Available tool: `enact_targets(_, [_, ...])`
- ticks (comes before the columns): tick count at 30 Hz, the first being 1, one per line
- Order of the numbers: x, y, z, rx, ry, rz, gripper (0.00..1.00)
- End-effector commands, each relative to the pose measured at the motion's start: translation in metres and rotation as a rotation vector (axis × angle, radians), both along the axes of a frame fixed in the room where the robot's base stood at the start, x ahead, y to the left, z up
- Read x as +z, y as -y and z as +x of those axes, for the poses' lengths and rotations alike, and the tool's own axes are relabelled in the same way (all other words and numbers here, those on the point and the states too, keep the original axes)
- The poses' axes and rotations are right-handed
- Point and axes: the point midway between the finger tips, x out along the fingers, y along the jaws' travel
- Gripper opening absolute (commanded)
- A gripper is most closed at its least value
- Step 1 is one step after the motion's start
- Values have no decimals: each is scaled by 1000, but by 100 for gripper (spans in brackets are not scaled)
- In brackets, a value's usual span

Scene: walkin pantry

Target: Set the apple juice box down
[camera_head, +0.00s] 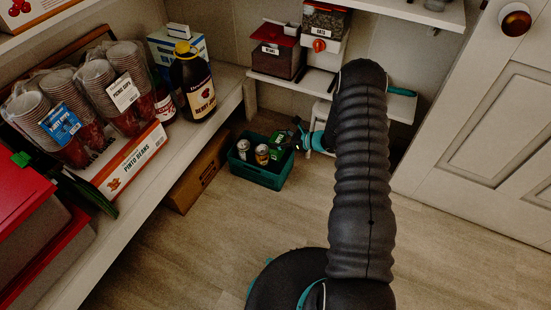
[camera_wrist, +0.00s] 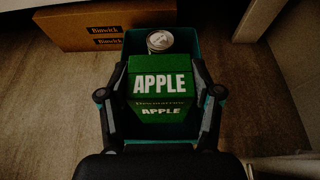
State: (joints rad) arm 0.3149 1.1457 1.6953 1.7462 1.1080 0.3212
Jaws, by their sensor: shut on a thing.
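The apple juice box (camera_wrist: 160,92) is green with white APPLE lettering and sits between my gripper's two fingers in the wrist view. My gripper (camera_wrist: 160,80) is shut on it. In the head view the green box (camera_head: 280,138) shows small and partly hidden, at the right end of a teal crate (camera_head: 258,178) on the floor, with my gripper (camera_head: 298,137) beside it. The wrist view shows the crate (camera_wrist: 132,42) around and below the box. I cannot tell whether the box touches the crate's bottom.
Two cans (camera_head: 262,154) stand in the crate; one can top (camera_wrist: 159,40) shows beyond the box. A cardboard carton (camera_head: 198,172) lies left of the crate under the shelf (camera_head: 215,132). A low shelf unit (camera_head: 320,82) stands behind. The floor in front is clear.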

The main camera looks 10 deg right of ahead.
Motion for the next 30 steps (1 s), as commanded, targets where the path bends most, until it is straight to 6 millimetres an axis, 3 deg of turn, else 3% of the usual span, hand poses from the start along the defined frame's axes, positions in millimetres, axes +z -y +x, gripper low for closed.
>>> enact_targets(3, [-30,0,-1,1,-1,1,17])
enact_targets(9, [-61,0,0,2,1,-1,17])
enact_targets(17, [-77,0,0,2,1,-1,17])
enact_targets(24, [-106,0,0,1,0,0,17])
enact_targets(30, [-107,0,0,2,2,0,17])
